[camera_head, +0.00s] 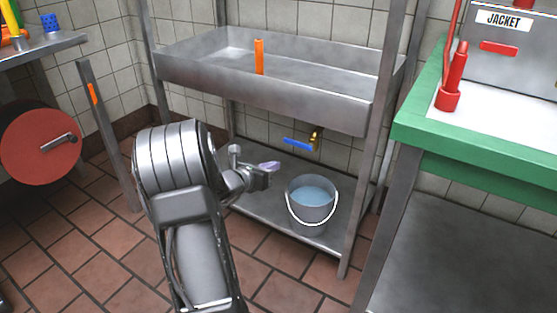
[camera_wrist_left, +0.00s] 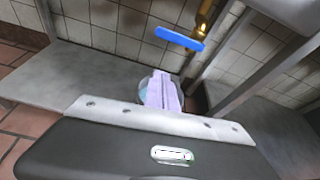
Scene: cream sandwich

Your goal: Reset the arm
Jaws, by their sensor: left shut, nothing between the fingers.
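My left arm reaches in from the bottom of the head view, and its gripper (camera_head: 269,167) is over the lower shelf, in front of the sink's drain valve. The lilac fingers are together with nothing between them. In the left wrist view the shut fingers (camera_wrist_left: 162,92) point forward, below the blue valve handle (camera_wrist_left: 180,39). The grey bucket (camera_head: 311,214), with water in it, stands just right of the gripper in the head view. In the left wrist view it is mostly hidden behind the fingers. My right gripper is not in view.
A steel sink (camera_head: 200,70) holds an upright orange object (camera_head: 259,57). Below it are the blue valve handle (camera_head: 299,144) and the lower shelf (camera_head: 258,205). A green-edged table (camera_head: 480,165) stands right. A red round object (camera_head: 40,140) is left. Tiled floor shows between.

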